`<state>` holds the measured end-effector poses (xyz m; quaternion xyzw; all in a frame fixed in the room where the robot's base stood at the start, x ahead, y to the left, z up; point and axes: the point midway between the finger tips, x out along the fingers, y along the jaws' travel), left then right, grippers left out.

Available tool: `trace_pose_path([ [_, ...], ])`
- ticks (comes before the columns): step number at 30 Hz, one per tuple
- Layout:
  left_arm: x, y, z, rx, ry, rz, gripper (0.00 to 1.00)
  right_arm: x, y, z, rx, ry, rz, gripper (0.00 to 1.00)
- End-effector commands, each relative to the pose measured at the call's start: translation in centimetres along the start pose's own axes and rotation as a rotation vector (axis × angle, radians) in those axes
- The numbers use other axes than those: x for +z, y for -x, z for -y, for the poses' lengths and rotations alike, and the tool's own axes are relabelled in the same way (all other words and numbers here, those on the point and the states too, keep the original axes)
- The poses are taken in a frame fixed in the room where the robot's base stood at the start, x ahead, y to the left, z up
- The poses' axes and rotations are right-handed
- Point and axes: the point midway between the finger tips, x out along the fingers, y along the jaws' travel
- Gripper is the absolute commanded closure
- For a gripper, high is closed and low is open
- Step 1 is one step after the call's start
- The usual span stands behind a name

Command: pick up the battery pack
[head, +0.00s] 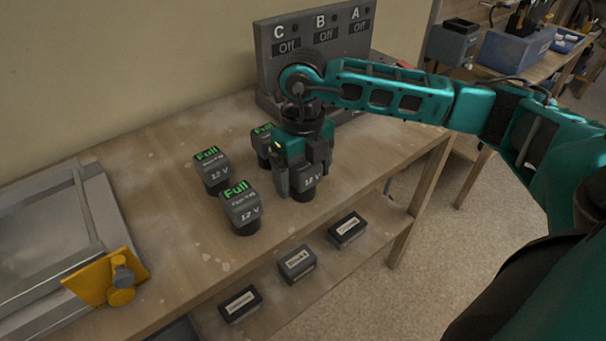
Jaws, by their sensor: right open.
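Several dark battery packs marked "12 V" stand on the wooden bench. One battery pack (305,183) is at the right, directly below and between the fingers of my right gripper (304,186), which points down and is open around it; its top is partly hidden by the gripper. A second battery pack (212,172) with a green "Full" label stands to the left. A third battery pack (242,208), also marked "Full", stands nearer the front. Another battery pack (263,143) stands behind, partly covered by my right gripper. My left gripper does not show.
A grey charger panel (320,40) marked C, B, A, each "Off", stands at the back of the bench (150,170). A grey framed unit with a yellow bracket (105,278) is at the left. Small labelled boxes (297,264) sit on the lower shelf.

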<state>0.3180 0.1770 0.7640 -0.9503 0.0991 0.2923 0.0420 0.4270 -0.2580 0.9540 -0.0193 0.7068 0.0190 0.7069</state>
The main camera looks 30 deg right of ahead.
Motion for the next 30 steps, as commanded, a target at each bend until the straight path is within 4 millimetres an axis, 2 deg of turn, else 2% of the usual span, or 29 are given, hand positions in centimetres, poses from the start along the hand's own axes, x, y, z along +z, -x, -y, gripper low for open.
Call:
trace_pose_path([
  [2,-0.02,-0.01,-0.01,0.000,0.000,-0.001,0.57,0.00,0.01,-0.02,0.000,0.000,0.000,0.14],
  [23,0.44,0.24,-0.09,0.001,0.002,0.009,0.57,0.01,0.06,-0.02,0.000,0.000,0.000,0.81],
  [30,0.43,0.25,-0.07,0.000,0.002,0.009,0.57,0.05,0.19,-0.02,0.001,0.000,0.002,0.81],
])
